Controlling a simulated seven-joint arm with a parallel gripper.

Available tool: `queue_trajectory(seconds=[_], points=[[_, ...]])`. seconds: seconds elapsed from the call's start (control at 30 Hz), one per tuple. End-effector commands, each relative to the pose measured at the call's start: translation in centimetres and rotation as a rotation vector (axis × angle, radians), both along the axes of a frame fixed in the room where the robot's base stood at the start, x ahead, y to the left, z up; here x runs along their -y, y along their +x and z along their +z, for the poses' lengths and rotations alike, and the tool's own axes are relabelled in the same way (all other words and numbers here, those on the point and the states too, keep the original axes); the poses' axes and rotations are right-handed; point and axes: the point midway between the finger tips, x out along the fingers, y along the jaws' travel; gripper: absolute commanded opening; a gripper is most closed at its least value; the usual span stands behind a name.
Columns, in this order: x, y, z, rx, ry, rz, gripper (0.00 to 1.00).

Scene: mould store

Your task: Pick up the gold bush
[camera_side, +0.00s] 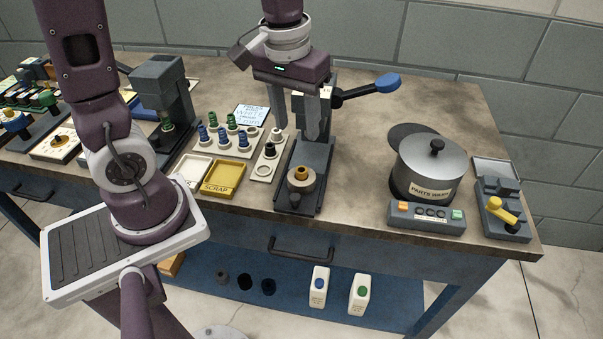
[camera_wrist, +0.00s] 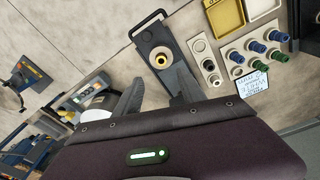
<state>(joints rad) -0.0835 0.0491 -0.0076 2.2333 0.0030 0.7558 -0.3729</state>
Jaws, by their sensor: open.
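The gold bush (camera_side: 300,174) sits in a round holder on the front of a dark grey press base (camera_side: 310,157). In the wrist view the bush (camera_wrist: 161,60) shows as a gold ring with a dark bore, ahead of the fingertips. My gripper (camera_side: 295,131) points down above the bench, over the press area, with its two grey fingers apart and nothing between them. In the wrist view my gripper (camera_wrist: 158,74) has its fingers spread, with the bush apart from them.
A press lever with a blue knob (camera_side: 386,82) sticks out right of my gripper. Left are a yellow scrap tray (camera_side: 223,178), a white tray (camera_side: 191,169) and a rack of blue and green pegs (camera_side: 222,142). A parts-wash pot (camera_side: 430,168) stands right, beyond bare bench.

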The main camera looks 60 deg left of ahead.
Motion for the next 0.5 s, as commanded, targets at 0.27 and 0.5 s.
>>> queue_trajectory(seconds=[0.27, 0.5], points=[[-0.7, 2.3, -5.4, -0.106, -0.016, 0.118, 0.48], [-0.4, 1.2, -9.5, -0.109, -0.016, 0.114, 0.48]])
